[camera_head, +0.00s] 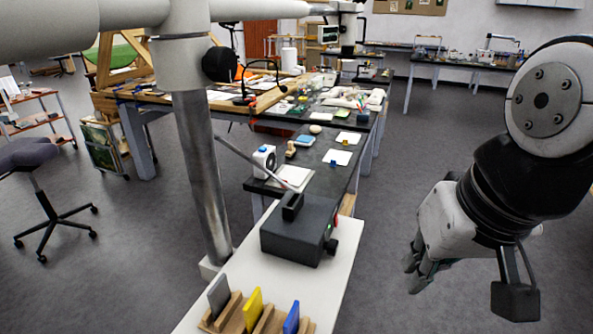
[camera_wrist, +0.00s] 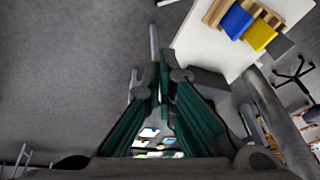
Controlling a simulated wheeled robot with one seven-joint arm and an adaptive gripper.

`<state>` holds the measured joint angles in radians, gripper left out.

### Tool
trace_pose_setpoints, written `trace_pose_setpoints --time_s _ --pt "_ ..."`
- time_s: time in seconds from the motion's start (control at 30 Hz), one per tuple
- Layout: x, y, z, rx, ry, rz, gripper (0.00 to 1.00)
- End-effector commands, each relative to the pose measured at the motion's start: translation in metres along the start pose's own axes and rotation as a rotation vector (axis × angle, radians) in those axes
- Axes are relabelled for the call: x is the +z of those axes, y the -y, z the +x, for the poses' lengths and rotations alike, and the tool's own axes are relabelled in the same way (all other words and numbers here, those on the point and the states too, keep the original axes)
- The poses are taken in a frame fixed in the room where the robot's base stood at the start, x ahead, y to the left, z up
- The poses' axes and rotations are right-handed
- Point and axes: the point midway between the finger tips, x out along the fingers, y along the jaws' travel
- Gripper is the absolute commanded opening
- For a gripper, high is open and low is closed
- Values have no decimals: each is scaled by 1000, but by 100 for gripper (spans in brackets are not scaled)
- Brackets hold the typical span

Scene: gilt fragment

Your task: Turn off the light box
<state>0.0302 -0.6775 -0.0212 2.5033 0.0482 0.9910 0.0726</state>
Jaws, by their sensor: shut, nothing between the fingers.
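A dark grey box (camera_head: 298,232), which looks like the light box, sits on the white tabletop (camera_head: 318,288) in the head view. It has a black block on top. A small green light, a bit of red and a black knob (camera_head: 331,246) show on its right side. My gripper (camera_head: 413,276) is to the right of the box, apart from it, over open floor past the table's edge. In the wrist view my gripper's fingers (camera_wrist: 158,78) come together with nothing between them. Part of a dark box (camera_wrist: 208,84) shows behind the fingers there, partly hidden.
A wooden rack (camera_head: 262,318) with grey, yellow and blue plates stands at the near end of the white tabletop. A metal post rises left of the box. A dark bench (camera_head: 322,180) with cards and small items lies behind. The floor right of the table is clear.

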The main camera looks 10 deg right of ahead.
Motion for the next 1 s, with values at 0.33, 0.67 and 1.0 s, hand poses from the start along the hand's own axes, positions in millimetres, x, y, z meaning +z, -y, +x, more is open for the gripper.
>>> trace_pose_setpoints --time_s 0.33,0.67,1.0 --pt "-66 3 35 -124 179 622 0" --pt "-138 -21 85 -198 345 1245 0" --pt "-197 -69 147 -241 490 1809 0"
